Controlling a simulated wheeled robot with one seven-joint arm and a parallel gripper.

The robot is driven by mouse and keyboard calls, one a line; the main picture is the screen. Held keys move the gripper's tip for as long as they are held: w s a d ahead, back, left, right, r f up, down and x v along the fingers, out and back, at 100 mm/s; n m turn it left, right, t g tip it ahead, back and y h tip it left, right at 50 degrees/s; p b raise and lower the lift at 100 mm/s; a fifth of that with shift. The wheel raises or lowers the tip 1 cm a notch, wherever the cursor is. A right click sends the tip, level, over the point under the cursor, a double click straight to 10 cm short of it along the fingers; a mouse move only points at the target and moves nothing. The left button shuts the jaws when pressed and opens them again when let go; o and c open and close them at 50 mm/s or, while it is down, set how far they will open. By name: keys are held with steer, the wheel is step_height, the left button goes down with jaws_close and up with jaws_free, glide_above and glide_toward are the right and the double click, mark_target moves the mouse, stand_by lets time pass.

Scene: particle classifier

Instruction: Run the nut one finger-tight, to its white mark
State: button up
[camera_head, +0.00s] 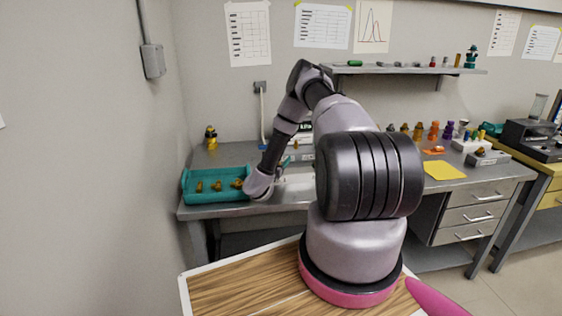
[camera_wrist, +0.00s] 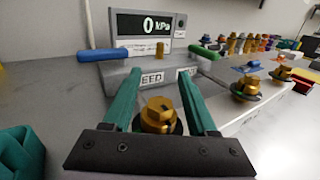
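In the wrist view a brass hex nut or fitting (camera_wrist: 158,114) sits on a dark round base, with a dark mark on its top. I cannot make out a white mark on it. My gripper (camera_wrist: 160,76) has two teal fingers spread apart, one on each side of the brass piece, with visible gaps. The fingers reach past it toward a grey block labelled "FEED" (camera_wrist: 122,80). Whether they are level with the piece or above it is hard to tell.
A gauge (camera_wrist: 146,27) reading 0 kPa stands behind, with a blue-ended (camera_wrist: 84,57) and a green-ended handle (camera_wrist: 206,52) at its sides. Two brass fittings (camera_wrist: 246,88) (camera_wrist: 281,73) stand to the right. A teal tray (camera_head: 229,198) with several brass pieces lies at the bench's left.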

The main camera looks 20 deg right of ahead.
steer(key=v, duration=1)
steer(key=shift+s+a, duration=0.25)
steer(key=shift+a, duration=0.05)
